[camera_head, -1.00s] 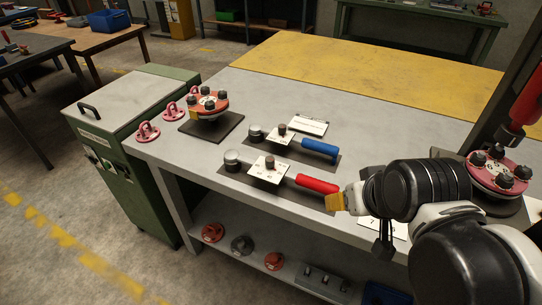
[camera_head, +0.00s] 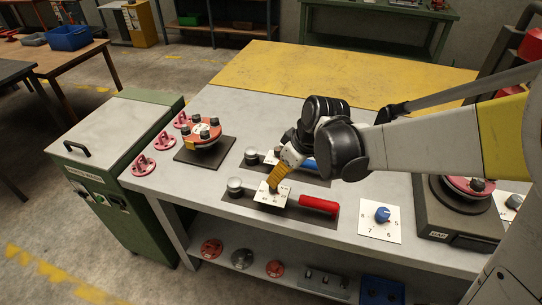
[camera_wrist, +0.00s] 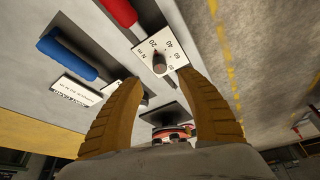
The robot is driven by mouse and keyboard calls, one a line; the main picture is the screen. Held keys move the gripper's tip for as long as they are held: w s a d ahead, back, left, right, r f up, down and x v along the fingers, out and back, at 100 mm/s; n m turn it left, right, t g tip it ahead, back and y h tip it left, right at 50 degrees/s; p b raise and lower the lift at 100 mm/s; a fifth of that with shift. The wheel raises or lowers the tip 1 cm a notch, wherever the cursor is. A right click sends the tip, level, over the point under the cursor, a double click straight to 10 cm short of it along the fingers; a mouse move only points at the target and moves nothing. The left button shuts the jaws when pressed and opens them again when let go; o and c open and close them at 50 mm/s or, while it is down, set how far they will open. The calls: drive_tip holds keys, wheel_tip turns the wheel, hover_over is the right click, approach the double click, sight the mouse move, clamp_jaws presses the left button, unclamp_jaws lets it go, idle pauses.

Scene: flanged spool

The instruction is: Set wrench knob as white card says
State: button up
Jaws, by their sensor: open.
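The red-handled wrench (camera_head: 320,205) lies on a dark mat near the bench's front edge. Its white scale plate (camera_head: 264,198) carries a small dark knob (camera_wrist: 160,62) with numbers around it. A blue-handled wrench (camera_wrist: 65,52) lies behind it, mostly hidden by my arm in the head view. A white card (camera_wrist: 76,90) with small print lies beside the blue wrench; I cannot read it reliably. My gripper (camera_head: 279,177) is open above the red wrench's plate. In the wrist view its fingertips (camera_wrist: 162,76) are apart, with the knob showing between and just beyond them.
A flanged spool (camera_head: 204,132) stands on a dark plate to the left, beside pink-red lugs (camera_head: 143,165). A blue dial knob (camera_head: 382,214) sits on a numbered plate to the right, next to a grey machine (camera_head: 450,225). A green cabinet (camera_head: 110,170) adjoins the bench.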

sight(279, 200)
drive_tip(key=b+x, duration=0.2)
drive_tip(key=x, duration=0.5)
drive_tip(key=shift+w+f, duration=0.1)
clamp_jaws()
